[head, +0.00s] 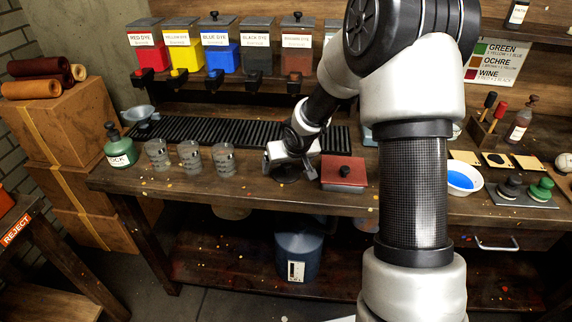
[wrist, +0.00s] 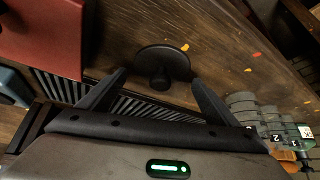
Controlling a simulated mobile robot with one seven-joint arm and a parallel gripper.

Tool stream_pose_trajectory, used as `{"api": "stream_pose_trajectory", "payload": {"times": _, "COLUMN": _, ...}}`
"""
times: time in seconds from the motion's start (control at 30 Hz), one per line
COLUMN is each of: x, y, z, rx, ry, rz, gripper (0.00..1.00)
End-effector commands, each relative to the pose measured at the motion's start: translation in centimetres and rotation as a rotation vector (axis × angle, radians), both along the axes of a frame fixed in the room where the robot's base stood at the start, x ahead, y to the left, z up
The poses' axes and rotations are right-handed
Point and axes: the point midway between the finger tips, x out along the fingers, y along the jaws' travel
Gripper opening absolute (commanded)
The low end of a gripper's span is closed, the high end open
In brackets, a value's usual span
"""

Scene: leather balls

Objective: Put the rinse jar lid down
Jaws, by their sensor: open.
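The lid, a round black disc with a knob (wrist: 163,62), appears to lie flat on the dark wooden bench top, knob toward my wrist camera. In the head view the lid (head: 287,175) is a dark shape partly hidden under my gripper (head: 281,160). In the wrist view my gripper (wrist: 158,86) is open, with its two fingertips apart on either side of the knob. I cannot tell whether either finger touches the lid. I cannot tell which vessel is the rinse jar.
A red box with a black knob (head: 345,172) stands just right of the lid. Several grey measuring cups (head: 190,158) and a green bottle (head: 118,146) stand to the left. A black ribbed rack (head: 215,130) runs behind. Bare bench lies between cups and lid.

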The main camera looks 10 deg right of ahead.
Motion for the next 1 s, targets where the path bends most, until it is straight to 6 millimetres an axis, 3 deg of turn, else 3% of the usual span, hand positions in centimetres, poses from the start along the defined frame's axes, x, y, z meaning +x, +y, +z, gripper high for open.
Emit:
{"api": "stream_pose_trajectory", "payload": {"times": 0.17, "x": -0.9, "y": -0.2, "z": 2.1, "rx": 0.000, "ry": -0.002, "rz": -0.002, "gripper": 0.84}}
{"api": "stream_pose_trajectory", "payload": {"times": 0.4, "x": -3.7, "y": -0.5, "z": 6.7, "rx": 0.000, "ry": -0.003, "rz": -0.004, "gripper": 0.84}}
{"api": "stream_pose_trajectory", "payload": {"times": 0.6, "x": -5.7, "y": -0.5, "z": 9.4, "rx": 0.000, "ry": 0.000, "rz": -0.002, "gripper": 0.84}}
{"api": "stream_pose_trajectory", "payload": {"times": 1.0, "x": -6.5, "y": -0.5, "z": 10.3, "rx": 0.000, "ry": 0.001, "rz": 0.000, "gripper": 0.84}}
